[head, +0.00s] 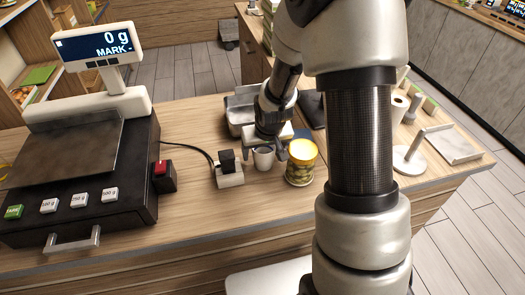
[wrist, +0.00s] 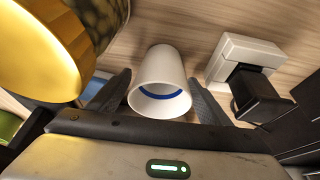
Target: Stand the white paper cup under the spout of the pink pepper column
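The white paper cup (head: 263,158) stands on the wooden counter, between a yellow-topped tin and a small white stand. In the wrist view the cup (wrist: 159,66) is in the middle, its mouth toward the camera and a blue band showing inside. My gripper (head: 266,150) is low at the cup. The wrist view shows one finger of my gripper (wrist: 159,97) on each side of the cup, with a narrow gap beside it, so it looks open around the cup. I cannot make out the pink pepper column or its spout in either view.
The yellow-topped tin (head: 301,163) is close on the cup's right. The white stand with a black top (head: 229,170) is close on its left. A black scale (head: 80,180) fills the counter's left. A metal tray (head: 240,112) lies behind; a white holder (head: 408,160) stands right.

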